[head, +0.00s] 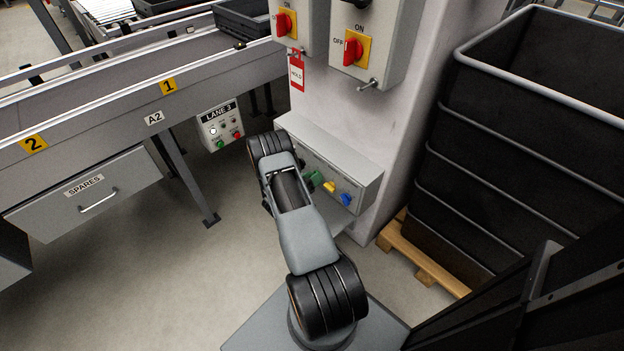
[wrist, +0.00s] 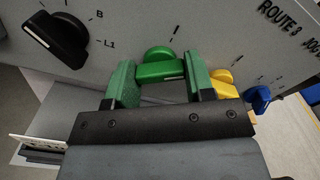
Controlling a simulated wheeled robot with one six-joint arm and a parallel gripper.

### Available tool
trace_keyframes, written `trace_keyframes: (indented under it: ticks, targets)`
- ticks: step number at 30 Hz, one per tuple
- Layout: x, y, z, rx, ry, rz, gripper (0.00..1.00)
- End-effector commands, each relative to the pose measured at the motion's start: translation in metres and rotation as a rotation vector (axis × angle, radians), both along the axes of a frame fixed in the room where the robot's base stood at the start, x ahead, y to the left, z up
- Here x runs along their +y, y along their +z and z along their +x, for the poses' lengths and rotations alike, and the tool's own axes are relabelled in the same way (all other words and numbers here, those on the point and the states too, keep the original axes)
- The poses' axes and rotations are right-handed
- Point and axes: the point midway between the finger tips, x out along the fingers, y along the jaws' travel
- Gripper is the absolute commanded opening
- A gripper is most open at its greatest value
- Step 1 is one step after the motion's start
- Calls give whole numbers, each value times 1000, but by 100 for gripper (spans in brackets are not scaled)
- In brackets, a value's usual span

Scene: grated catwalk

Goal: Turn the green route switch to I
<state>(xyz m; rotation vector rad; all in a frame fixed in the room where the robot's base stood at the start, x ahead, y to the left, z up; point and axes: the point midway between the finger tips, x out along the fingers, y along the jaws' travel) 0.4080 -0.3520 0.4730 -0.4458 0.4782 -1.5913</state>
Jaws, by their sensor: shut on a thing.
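The green route switch (wrist: 158,54) is a rounded knob on a grey panel, seen in the wrist view at the upper middle. A mark like an I and a short tick stand just above and right of it. My gripper (wrist: 160,78) has one green finger on each side of the knob and is shut on it. The knob's bar lies across between the fingers; its exact pointing is hard to tell. In the head view something green (head: 315,180) shows on the low grey control box (head: 330,160), and my arm hides the rest.
A black knob (wrist: 58,40) with B and L1 marks sits left of the switch. Yellow (wrist: 222,82) and blue (wrist: 259,99) knobs are to its right. Red switches (head: 353,52) are above the box. A black bin (head: 540,130) on a pallet stands right; a conveyor (head: 100,115) left.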

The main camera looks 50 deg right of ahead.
Motion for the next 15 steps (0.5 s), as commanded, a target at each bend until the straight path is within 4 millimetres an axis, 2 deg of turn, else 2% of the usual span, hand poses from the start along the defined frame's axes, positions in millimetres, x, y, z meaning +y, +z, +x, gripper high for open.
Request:
trace_keyframes:
  ticks: [15]
  targets:
    - [-1, 0, 0, 485, -2, 36, 25]
